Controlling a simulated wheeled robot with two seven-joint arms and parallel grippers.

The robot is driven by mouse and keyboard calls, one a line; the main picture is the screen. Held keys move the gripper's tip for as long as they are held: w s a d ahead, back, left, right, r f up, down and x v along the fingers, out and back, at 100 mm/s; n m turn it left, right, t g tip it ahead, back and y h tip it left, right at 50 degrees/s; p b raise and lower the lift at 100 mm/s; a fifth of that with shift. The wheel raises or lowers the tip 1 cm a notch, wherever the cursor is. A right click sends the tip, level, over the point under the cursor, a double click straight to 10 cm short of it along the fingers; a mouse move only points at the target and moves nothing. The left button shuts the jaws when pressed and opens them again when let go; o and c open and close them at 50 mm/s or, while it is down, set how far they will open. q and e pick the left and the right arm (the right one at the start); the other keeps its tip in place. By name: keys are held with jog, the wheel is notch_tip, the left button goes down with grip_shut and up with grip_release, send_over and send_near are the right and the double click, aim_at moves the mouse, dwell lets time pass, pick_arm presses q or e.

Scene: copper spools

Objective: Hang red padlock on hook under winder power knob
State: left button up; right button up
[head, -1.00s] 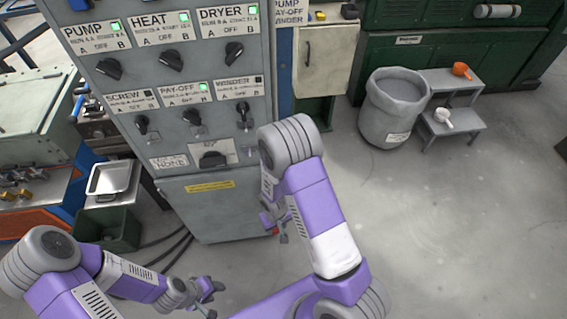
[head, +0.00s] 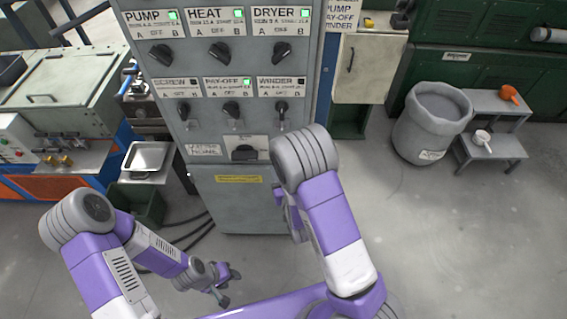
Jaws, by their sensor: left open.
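The winder knob (head: 282,107) is a black knob at the right of the lower row on the grey control cabinet (head: 230,207). A small pale hook-like fitting (head: 279,125) shows under it, too small to make out well. I cannot make out the red padlock in this view. My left gripper (head: 230,287) is open and empty, low over the floor in front of the cabinet. My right gripper (head: 279,195) is near the lower right of the cabinet, mostly hidden by my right arm, so its jaws and anything in them cannot be seen.
A grey bin (head: 430,130) and a grey step stool (head: 497,145) with an orange scoop (head: 509,94) and a white scoop (head: 481,138) stand at right. A metal tray (head: 148,157) and a dark green crate (head: 147,203) are left of the cabinet.

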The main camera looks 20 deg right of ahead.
jog(key=shift+t, duration=0.8)
jog(key=shift+w+d+r+b, duration=0.1)
jog(key=shift+w+r+b, duration=0.1)
jog(key=shift+r+b, duration=0.95)
jog(key=shift+w+d+r+b, duration=0.1)
jog(key=shift+w+r+b, duration=0.05)
jog(key=shift+r+b, duration=0.9)
jog(key=b, duration=0.4)
jog(key=shift+w+d, duration=0.2)
jog(key=shift+w, duration=0.15)
jog(key=shift+w+d, duration=0.15)
jog(key=shift+w, duration=0.3)
jog(key=w, duration=0.2)
jog(key=w+d+f, duration=0.1)
jog(key=w, duration=0.3)
jog(key=shift+d+f+b, duration=0.25)
jog(key=shift+d+b, duration=0.05)
jog(key=shift+d, duration=0.05)
jog(key=shift+f+b, duration=0.1)
jog(key=shift+b, duration=0.25)
jog(key=shift+w, duration=0.1)
